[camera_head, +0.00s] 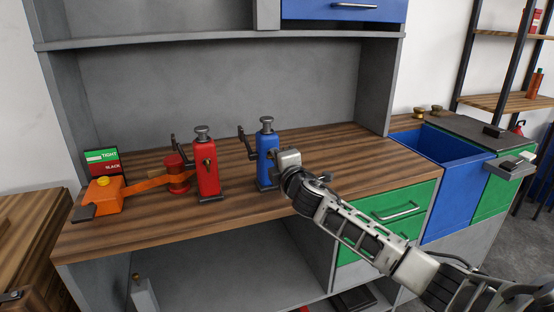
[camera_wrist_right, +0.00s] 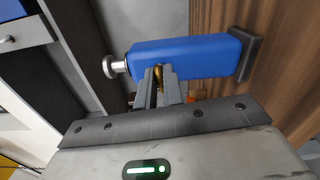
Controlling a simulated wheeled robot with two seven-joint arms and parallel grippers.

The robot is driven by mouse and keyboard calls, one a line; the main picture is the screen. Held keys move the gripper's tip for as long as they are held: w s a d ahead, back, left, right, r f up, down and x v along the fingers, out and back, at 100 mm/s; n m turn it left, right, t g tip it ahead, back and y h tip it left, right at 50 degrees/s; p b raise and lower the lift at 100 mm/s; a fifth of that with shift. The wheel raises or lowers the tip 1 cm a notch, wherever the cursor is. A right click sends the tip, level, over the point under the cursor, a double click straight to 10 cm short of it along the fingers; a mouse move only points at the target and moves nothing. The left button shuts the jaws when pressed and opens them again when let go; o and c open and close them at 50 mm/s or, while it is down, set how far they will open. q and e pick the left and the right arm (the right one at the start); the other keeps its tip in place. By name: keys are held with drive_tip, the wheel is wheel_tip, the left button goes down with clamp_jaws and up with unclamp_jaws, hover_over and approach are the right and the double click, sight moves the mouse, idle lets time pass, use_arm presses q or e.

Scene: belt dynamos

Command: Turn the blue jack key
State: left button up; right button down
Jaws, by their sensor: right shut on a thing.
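The blue jack (camera_head: 266,158) stands upright on the wooden workbench, with a grey knob on top and a dark crank handle on its left side. My right gripper (camera_head: 277,155) reaches it from the right. In the right wrist view, the blue jack (camera_wrist_right: 185,58) lies across the picture, and the right gripper (camera_wrist_right: 160,85) is shut on a small brass key (camera_wrist_right: 158,74) at the jack's side. The fingers hide most of the key. My left gripper is not in view.
A red jack (camera_head: 206,168) stands left of the blue one. An orange belt (camera_head: 150,183) runs from an orange unit (camera_head: 104,194) to a red pulley (camera_head: 176,176). A sign (camera_head: 102,161) reads TIGHT and SLACK. The workbench front (camera_head: 190,222) is clear.

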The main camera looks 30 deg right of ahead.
drive_tip(key=shift+f+m, duration=0.1)
drive_tip(key=shift+m, duration=0.5)
drive_tip(key=c, duration=1.5)
unclamp_jaws()
drive_tip(key=b+v, duration=0.1)
drive_tip(key=v, duration=1.5)
